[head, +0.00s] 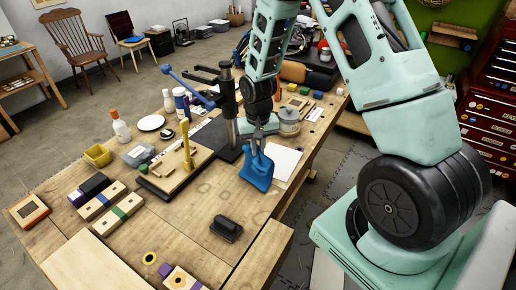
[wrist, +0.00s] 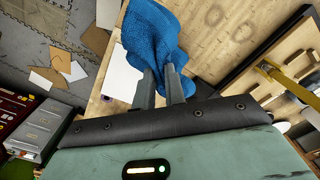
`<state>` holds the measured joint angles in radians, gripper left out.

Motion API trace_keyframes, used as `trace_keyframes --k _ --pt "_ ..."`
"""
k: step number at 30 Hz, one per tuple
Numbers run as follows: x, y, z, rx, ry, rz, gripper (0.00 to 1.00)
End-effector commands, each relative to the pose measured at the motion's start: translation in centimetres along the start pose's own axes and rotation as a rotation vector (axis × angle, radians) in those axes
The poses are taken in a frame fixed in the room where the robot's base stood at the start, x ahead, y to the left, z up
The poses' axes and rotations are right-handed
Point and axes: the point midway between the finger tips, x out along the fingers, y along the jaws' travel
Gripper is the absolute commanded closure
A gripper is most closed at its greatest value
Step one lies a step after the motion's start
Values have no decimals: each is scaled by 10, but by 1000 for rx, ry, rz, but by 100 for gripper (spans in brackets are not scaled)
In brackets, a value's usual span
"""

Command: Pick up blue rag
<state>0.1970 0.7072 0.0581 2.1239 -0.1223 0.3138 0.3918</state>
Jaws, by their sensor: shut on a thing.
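The blue rag (head: 258,170) hangs bunched below my gripper (head: 262,137) in the head view, over the right part of the wooden workbench (head: 190,225). In the wrist view the blue rag (wrist: 150,38) is at the tips of the two grey fingers of my gripper (wrist: 162,72), which are shut on it. One loose part of the rag reaches to the right, past the fingers. I cannot tell whether its lower end touches the bench.
A white sheet (head: 285,163) lies right of the rag. A black drill-press-like stand (head: 228,105) is close on the left. A black block (head: 226,229) lies in front, with bare bench around it. A wooden board with a yellow clamp (head: 186,145) is further left.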

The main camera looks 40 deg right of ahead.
Motion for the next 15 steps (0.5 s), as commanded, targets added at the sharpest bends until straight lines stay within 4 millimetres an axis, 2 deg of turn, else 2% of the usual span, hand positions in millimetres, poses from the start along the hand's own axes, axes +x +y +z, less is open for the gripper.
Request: trace_keyframes --k 1,9,15 --pt "-18 0 0 0 2 0 100" --pt "-77 0 0 0 1 0 100" --pt "-78 0 0 1 -1 0 100"
